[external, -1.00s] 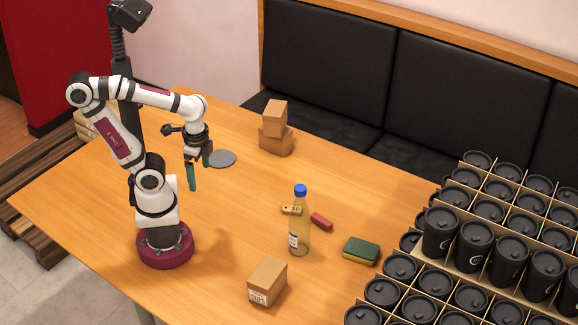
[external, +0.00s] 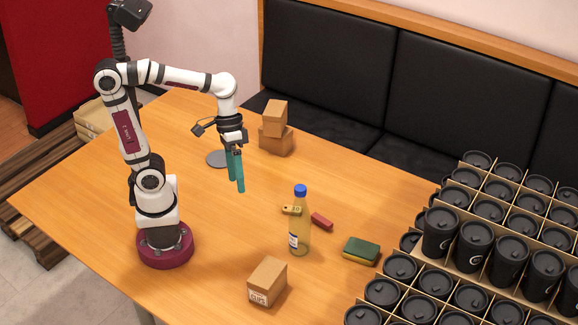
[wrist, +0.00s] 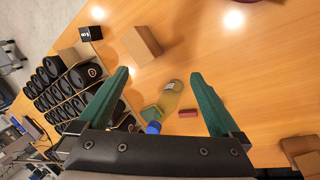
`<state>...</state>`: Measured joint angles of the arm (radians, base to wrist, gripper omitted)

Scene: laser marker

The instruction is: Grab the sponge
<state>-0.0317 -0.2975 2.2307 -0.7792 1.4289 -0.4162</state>
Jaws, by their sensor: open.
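The sponge (external: 361,250), green on top and yellow below, lies flat on the wooden table, right of the bottle and beside the cup crates. In the wrist view the sponge (wrist: 151,113) shows small between my fingers, close to the bottle's blue cap. My gripper (external: 237,188) has green fingers pointing down and hangs above the table, well to the left of the sponge. In the wrist view my gripper (wrist: 158,80) is open, its fingers wide apart with nothing held between them.
A clear bottle with a blue cap (external: 300,225) stands between my gripper and the sponge. Cardboard boxes stand at front (external: 267,282) and back (external: 276,140). Crates of black cups (external: 474,243) fill the right.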

